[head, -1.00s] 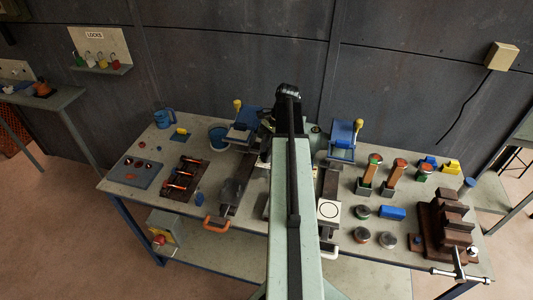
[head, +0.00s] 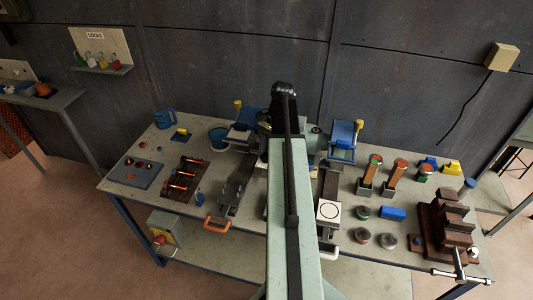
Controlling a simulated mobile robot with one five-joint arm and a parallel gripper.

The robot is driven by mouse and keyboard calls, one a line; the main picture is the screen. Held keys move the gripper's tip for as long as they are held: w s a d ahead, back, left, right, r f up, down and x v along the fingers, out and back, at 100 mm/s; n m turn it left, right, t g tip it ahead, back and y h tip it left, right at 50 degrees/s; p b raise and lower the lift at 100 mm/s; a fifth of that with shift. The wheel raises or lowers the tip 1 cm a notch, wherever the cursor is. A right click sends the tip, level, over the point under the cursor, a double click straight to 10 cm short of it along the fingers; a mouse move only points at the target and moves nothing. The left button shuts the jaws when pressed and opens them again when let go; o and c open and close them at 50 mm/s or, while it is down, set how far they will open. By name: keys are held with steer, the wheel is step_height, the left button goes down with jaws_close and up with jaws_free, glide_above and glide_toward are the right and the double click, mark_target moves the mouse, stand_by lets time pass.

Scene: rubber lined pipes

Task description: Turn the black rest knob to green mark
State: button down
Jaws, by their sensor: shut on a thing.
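The bench machine (head: 310,140) stands at the middle of the back of the workbench, with a blue shield (head: 342,140) with a yellow knob on its right and a similar one (head: 243,118) on its left. My own arm runs up the middle of the head view and covers much of the machine. I cannot pick out the black rest knob or the green mark; they are hidden or too small. My gripper is hidden behind my arm, so its contact with the knob does not show.
The workbench (head: 350,232) holds a brown vise (head: 448,238) at the right, wooden-handled tools in holders, round tins and a blue block (head: 392,213). A dark wall stands close behind.

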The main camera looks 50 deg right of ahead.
steer(key=c, duration=1.1)
jaws_free()
steer(key=p+v, duration=0.7)
steer(key=v, duration=0.1)
steer(key=shift+f, duration=0.1)
